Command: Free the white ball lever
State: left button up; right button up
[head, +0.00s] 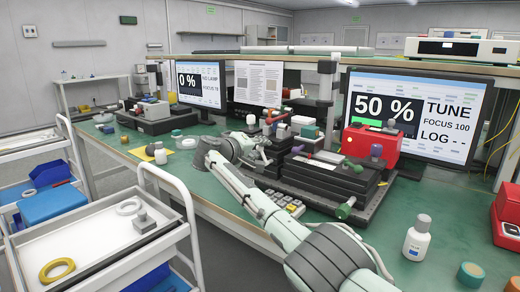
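A small white ball (251,120), which looks like the knob of the white ball lever, stands just above and behind my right gripper. My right gripper (266,150) is at the left end of the dark optical setup (325,174) on the green bench. Its fingers are small and dark against the dark parts behind them, so I cannot tell whether they are open or shut. I cannot tell whether they touch the lever, and the lever's shaft and base are not clear. My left gripper is not in view.
A red box (371,146) and a monitor reading 50 % (417,112) stand to the right. A white bottle (417,238) is on the bench's right front. A white cart (110,225) with a yellow ring (57,270) stands at left.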

jog(key=shift+o, duration=0.7)
